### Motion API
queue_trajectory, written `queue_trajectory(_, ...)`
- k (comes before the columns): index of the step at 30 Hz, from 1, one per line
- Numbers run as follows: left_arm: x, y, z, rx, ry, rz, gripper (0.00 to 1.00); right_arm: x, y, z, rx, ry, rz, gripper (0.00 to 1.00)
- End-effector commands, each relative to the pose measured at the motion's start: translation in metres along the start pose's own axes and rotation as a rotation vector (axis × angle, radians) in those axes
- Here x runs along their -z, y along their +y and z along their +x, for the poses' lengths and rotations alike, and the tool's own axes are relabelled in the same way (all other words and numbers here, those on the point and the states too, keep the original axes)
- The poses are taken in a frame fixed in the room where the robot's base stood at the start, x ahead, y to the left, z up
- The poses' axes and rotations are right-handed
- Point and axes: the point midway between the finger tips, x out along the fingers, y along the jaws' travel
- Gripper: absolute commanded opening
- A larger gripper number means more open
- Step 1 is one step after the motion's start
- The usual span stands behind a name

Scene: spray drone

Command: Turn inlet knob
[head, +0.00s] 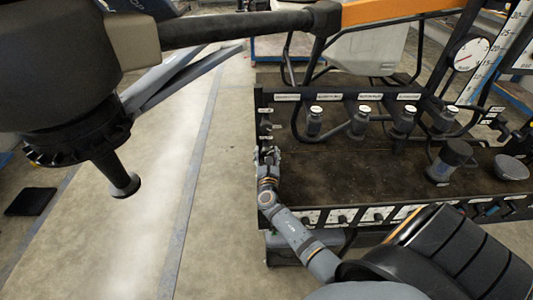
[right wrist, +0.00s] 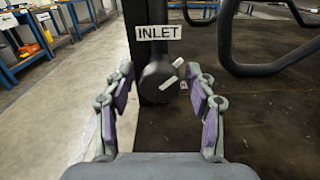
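The inlet knob (right wrist: 160,83) is dark and round with a pale pointer mark running to the upper right. It sits on a black post directly under a white INLET label (right wrist: 159,32) in the right wrist view. My right gripper (right wrist: 159,76) is open, with one finger on each side of the knob. Gaps show between the purple pads and the knob, and it is not gripped. In the head view my right gripper (head: 268,158) is at the left edge of the black bench frame; I cannot make out the knob there. My left gripper is not in view.
A gauge (head: 471,54) stands at right. A large drone part with a nozzle (head: 125,185) overhangs at left. Open floor lies left of the bench.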

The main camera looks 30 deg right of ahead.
Motion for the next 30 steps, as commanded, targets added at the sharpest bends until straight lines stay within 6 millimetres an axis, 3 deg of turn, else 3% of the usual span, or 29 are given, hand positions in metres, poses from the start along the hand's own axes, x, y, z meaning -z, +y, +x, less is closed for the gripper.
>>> queue_trajectory(1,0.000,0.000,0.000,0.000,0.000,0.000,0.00,0.000,0.000,0.000,0.000,0.000,0.000,0.45)
queue_trajectory(10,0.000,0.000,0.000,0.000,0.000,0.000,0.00,0.000,0.000,0.000,0.000,0.000,0.000,0.06)
queue_trajectory(20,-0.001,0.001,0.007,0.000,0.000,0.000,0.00,0.003,0.000,-0.001,0.000,0.000,0.060,0.06)
queue_trajectory(30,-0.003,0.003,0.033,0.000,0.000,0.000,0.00,0.005,-0.001,-0.001,0.000,0.000,0.318,0.06)
